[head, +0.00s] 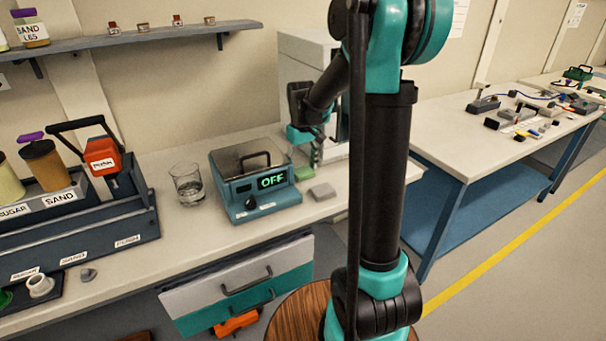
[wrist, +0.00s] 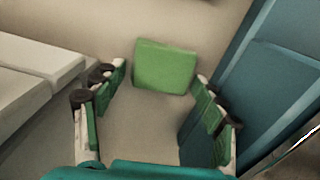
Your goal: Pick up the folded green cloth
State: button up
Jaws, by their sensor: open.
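The folded green cloth (wrist: 165,66) lies flat on the pale bench top in the wrist view, as a small squarish pad. In the head view the cloth (head: 304,173) shows as a small green patch just right of the teal device. My gripper (wrist: 160,84) is open and empty, with its green-padded fingers spread to either side of the cloth's near edge. In the head view my gripper (head: 317,152) points down above the bench, close to the cloth. Whether the fingertips touch the bench is unclear.
The teal device reading OFF (head: 255,180) stands close beside the cloth. A grey pad (head: 322,191) lies in front of it. A pale box (head: 305,60) stands behind. A glass (head: 187,184) is left of the device. The bench's front edge is near.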

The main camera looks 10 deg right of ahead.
jog(key=c, duration=0.7)
jog(key=shift+r, duration=0.1)
